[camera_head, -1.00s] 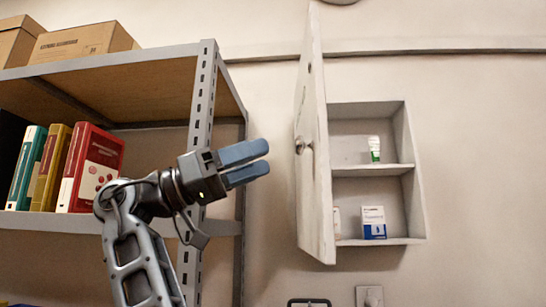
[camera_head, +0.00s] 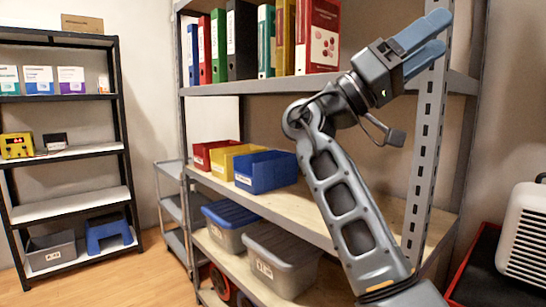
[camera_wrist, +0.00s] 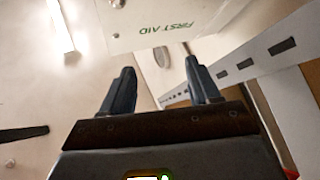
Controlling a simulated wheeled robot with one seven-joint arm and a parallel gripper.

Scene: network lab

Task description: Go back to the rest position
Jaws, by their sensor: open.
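My gripper (camera_head: 434,32) is raised at the upper right of the head view, in front of the grey shelf post. Its two blue-grey fingers are apart with nothing between them. In the wrist view the gripper (camera_wrist: 160,70) is also open and empty. Beyond its fingers, a pale panel (camera_wrist: 160,14) with green FIRST AID lettering, upside down, shows at the top. The cabinet is outside the head view.
A black shelf (camera_head: 70,197) stands at left. Free wooden floor (camera_head: 120,280) lies between them. A white slatted appliance (camera_head: 525,235) is at right.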

